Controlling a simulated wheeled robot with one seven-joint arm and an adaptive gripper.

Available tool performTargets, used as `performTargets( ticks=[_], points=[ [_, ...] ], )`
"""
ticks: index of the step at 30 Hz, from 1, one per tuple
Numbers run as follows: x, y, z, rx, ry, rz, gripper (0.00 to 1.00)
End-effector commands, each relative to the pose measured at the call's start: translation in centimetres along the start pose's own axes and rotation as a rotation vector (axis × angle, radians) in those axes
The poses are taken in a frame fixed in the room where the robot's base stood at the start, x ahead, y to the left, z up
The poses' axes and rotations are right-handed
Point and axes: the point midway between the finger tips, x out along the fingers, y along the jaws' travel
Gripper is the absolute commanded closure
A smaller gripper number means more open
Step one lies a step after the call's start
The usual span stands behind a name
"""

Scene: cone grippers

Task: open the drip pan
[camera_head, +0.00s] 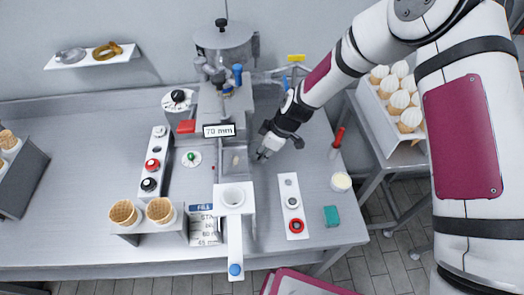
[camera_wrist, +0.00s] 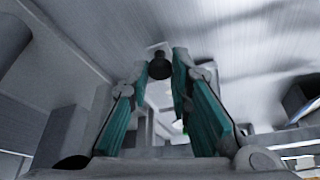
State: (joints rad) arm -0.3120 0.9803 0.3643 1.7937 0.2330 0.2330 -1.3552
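The machine (camera_head: 208,105) stands at the back middle of the counter. A shallow grey pan-like part (camera_head: 235,158) shows below its "70 mm" label; I cannot tell for sure that it is the drip pan. My gripper (camera_head: 264,154) is low, just right of this part. In the wrist view my gripper (camera_wrist: 161,70) has its two teal-padded fingers apart. A small dark knob (camera_wrist: 159,67) shows in the gap between the fingertips, against a pale grey surface. I see no clear contact with the knob. The pan's front is not clear in either view.
A white holder with a cup (camera_head: 233,197) stands in front of the machine. A control panel (camera_head: 292,206), a teal block (camera_head: 331,216) and a red-handled tool (camera_head: 337,140) lie to the right. Waffle cones in a rack (camera_head: 150,229) stand front left.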

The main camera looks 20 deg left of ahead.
Motion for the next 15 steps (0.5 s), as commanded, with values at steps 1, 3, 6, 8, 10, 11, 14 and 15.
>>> performTargets(
  ticks=[1, 3, 6, 8, 10, 11, 14, 15],
  points=[
    [0.0, 0.0, 0.0, 0.0, 0.0, 0.0, 1.0],
    [0.0, 0.0, 0.0, 0.0, 0.0, 0.0, 1.0],
    [-0.2, 0.3, 0.5, 0.001, 0.0, 0.0, 1.0],
    [-0.5, 0.7, 1.3, 0.003, 0.0, 0.0, 1.0],
    [-0.9, 1.3, 2.6, 0.005, -0.001, 0.001, 1.0],
    [-1.2, 1.6, 3.1, 0.006, 0.0, 0.002, 1.0],
    [-2.0, 2.6, 5.2, 0.006, 0.0, 0.002, 1.0],
    [-2.4, 3.0, 6.1, 0.006, 0.0, 0.003, 1.0]
  ],
)
